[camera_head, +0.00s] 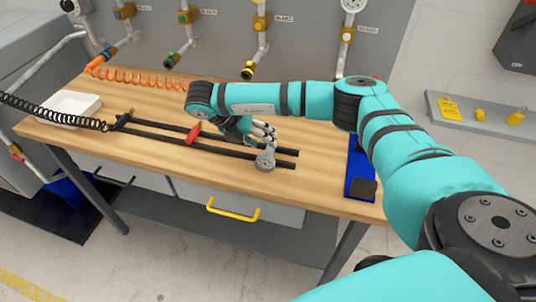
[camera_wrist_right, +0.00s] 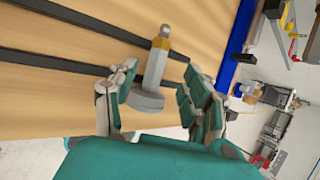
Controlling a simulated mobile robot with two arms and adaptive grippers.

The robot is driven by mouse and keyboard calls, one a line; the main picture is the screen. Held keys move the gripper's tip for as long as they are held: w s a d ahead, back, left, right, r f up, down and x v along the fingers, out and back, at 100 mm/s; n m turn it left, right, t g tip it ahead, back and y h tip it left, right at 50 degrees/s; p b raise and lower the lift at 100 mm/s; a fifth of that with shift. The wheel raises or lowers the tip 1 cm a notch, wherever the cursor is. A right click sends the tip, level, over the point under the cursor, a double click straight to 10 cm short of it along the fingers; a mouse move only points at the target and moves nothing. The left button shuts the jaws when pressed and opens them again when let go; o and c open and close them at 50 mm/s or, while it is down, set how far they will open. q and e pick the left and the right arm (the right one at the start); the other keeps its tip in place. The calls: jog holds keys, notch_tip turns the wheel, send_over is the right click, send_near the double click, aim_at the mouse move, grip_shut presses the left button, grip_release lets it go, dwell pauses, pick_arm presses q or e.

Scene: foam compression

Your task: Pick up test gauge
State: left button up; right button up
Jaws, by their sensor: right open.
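The test gauge (camera_head: 265,160) is a small grey round piece near the front edge of the wooden table, by the dark rails. In the right wrist view the gauge (camera_wrist_right: 154,72) shows a grey body with a brass-coloured band and a round tip. My right gripper (camera_head: 263,134) is right at the gauge, reaching over the table. In the right wrist view its fingers (camera_wrist_right: 160,72) are spread, with the gauge between them. I see a gap beside the fingers and cannot tell whether any finger touches the gauge. My left gripper is out of view.
Two dark rails (camera_head: 230,151) with a red clamp (camera_head: 194,133) run along the table (camera_head: 110,140). A blue tray (camera_head: 358,170) with a dark block lies at the right end. A white tray (camera_head: 68,107) and coiled hoses are on the left. Pipes with valves stand behind.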

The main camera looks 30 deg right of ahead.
aim_at(268, 146)
jog(key=p+x, duration=0.1)
jog(key=x, duration=0.2)
jog(key=shift+f+p, duration=0.3)
jog(key=shift+f, duration=0.1)
jog(key=shift+d+f, duration=0.25)
jog(key=shift+f, duration=0.1)
jog(key=shift+c, duration=0.2)
grip_shut()
